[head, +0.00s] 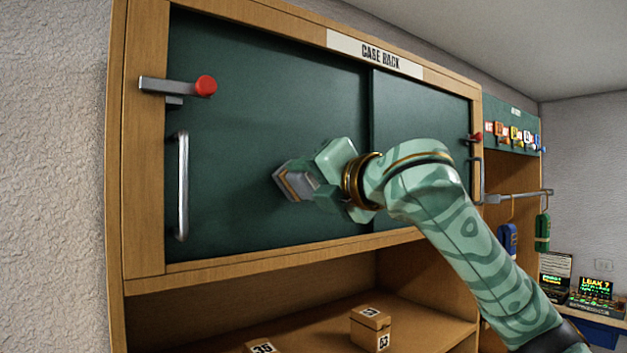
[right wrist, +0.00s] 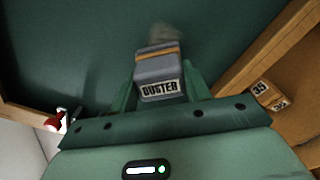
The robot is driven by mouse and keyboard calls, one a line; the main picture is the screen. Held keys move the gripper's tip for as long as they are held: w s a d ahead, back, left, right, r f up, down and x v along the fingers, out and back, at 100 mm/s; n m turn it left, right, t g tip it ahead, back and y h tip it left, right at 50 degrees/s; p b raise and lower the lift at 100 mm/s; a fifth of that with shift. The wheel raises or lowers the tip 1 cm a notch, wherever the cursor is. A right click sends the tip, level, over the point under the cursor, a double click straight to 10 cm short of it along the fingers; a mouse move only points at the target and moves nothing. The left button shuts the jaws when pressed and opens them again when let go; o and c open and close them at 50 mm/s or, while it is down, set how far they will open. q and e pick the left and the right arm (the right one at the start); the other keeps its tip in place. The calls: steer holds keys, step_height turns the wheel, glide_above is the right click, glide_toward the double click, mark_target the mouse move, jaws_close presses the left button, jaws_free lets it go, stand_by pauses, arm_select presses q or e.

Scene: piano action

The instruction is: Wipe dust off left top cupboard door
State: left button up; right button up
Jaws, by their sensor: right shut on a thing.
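The left top cupboard door (head: 250,130) is a dark green panel with a vertical metal handle (head: 182,185) at its left side. The door also fills much of the right wrist view (right wrist: 70,50). My right gripper (head: 312,186) is shut on a grey duster (head: 293,184) with an orange stripe. The duster's label reads "DUSTER" in the right wrist view (right wrist: 160,88). Its head is at or close to the door's lower right part; contact cannot be told. A pale greyish patch (right wrist: 166,38) shows just beyond the duster. My left gripper is not in view.
A metal latch with a red knob (head: 205,86) juts out at the door's upper left. A second green door (head: 420,115) is on the right, under the "CAGE RACK" sign (head: 375,54). Numbered boxes (head: 370,328) stand on the shelf below. A hook rail (head: 518,196) sticks out at right.

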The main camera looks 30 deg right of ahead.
steer(key=shift+w, duration=0.45)
steer(key=p, duration=0.2)
steer(key=d+p, duration=0.1)
steer(key=p, duration=0.1)
steer(key=shift+w+d+r, duration=0.1)
steer(key=shift+d+r, duration=0.05)
steer(key=shift+d, duration=0.1)
steer(key=shift+a+p, duration=0.5)
steer(key=shift+a, duration=0.3)
steer(key=shift+s, duration=0.2)
